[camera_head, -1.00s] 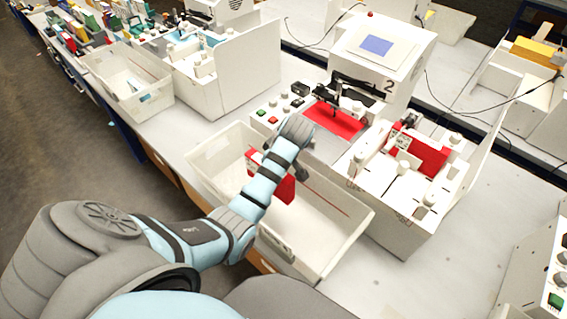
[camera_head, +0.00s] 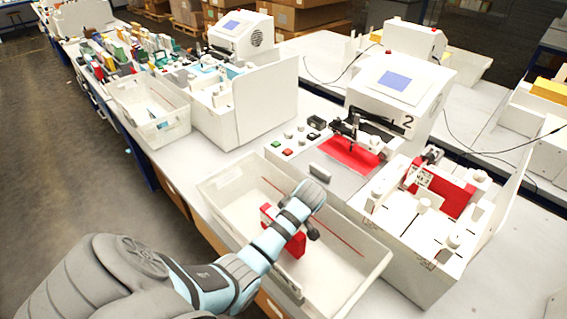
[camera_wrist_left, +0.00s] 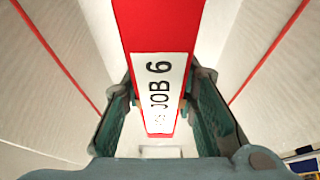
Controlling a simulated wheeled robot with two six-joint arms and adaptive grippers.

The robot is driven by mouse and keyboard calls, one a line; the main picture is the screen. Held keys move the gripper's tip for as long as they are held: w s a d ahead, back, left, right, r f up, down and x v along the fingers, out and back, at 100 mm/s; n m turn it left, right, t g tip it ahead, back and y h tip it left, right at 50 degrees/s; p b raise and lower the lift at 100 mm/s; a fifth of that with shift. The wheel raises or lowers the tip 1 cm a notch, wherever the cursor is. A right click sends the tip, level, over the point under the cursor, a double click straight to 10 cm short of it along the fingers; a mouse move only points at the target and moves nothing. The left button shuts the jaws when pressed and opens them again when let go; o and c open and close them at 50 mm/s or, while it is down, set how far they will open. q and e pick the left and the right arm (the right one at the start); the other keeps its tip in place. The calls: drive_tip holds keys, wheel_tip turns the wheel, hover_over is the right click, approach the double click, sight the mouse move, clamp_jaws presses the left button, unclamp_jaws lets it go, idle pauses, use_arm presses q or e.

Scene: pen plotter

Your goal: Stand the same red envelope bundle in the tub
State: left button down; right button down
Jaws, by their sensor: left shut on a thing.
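The red envelope bundle (camera_head: 296,245) is inside the white tub (camera_head: 345,262), toward its left half, partly hidden behind my left arm. Its white label reads JOB 6 in the left wrist view (camera_wrist_left: 158,95). My left gripper (camera_head: 306,232) reaches down into the tub and is shut on the bundle. In the wrist view the two fingers (camera_wrist_left: 162,112) are on either side of the bundle. The bundle looks roughly upright; whether its lower edge touches the tub floor is hidden. My right gripper is not in view.
Behind the tub stands plotter 2 (camera_head: 400,85) with a red sheet (camera_head: 352,157) on its bed. A white rack (camera_head: 410,240) holding another red bundle (camera_head: 440,190) stands to the right. A second white tub (camera_head: 150,120) is further left.

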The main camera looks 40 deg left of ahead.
use_arm(q)
drive_tip(key=shift+s+f, duration=0.1)
drive_tip(key=shift+f, duration=0.15)
drive_tip(key=shift+f, duration=0.15)
drive_tip(key=c, duration=1.3)
unclamp_jaws()
drive_tip(key=shift+r, duration=0.45)
drive_tip(key=p+v, duration=0.2)
drive_tip(key=v, duration=0.7)
drive_tip(key=shift+a+r, duration=0.1)
drive_tip(key=p+v, duration=0.2)
drive_tip(key=v, duration=0.1)
drive_tip(key=shift+r+p, duration=0.3)
drive_tip(key=shift+p, duration=0.1)
drive_tip(key=shift+f, duration=0.15)
